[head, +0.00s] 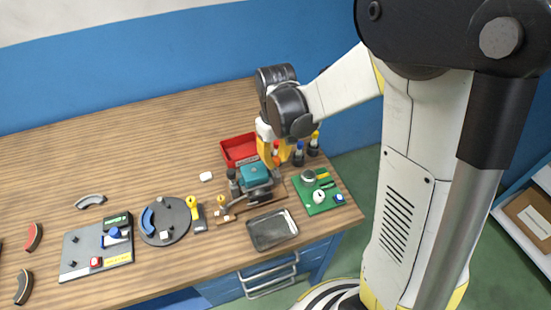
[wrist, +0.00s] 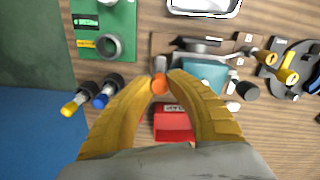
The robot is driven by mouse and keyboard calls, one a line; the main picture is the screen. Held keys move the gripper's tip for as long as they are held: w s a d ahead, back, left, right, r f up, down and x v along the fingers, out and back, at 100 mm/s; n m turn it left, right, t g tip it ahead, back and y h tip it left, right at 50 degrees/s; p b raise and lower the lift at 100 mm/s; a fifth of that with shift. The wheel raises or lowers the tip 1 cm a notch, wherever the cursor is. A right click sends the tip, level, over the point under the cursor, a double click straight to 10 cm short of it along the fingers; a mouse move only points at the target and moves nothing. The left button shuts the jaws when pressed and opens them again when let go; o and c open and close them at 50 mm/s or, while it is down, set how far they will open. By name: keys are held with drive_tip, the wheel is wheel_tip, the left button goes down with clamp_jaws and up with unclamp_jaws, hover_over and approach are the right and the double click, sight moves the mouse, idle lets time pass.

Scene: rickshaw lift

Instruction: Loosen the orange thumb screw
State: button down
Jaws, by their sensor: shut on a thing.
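The orange thumb screw (wrist: 159,86) shows as a small round orange knob between my fingertips in the wrist view. My gripper (wrist: 161,80) has its two yellow fingers closed around it from both sides. In the head view, my gripper (head: 275,161) points down at the back right of the teal fixture (head: 254,176), and an orange-red top shows by the fingers. The teal body also shows in the wrist view (wrist: 206,74), just right of the fingertips. The screw's shaft is hidden, and I cannot tell how far it is turned.
A red bin (head: 238,148) stands behind the fixture. Blue-topped (head: 298,157) and yellow-topped (head: 314,148) tools stand close right of my fingers. A green board (head: 322,203) lies right, a grey tray (head: 263,237) in front. The table's back left is clear.

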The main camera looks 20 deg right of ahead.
sight(276, 159)
drive_tip(key=shift+s, duration=0.1)
drive_tip(key=c, duration=1.2)
unclamp_jaws()
drive_tip(key=shift+c, duration=0.2)
wheel_tip(276, 159, up, 12)
drive_tip(key=s+r+m+t+b, duration=0.1)
drive_tip(key=s+m+t, duration=0.2)
drive_tip(key=s+t, duration=0.4)
drive_tip(key=s, duration=0.5)
drive_tip(key=shift+s+r, duration=0.25)
drive_tip(key=shift+s, duration=0.05)
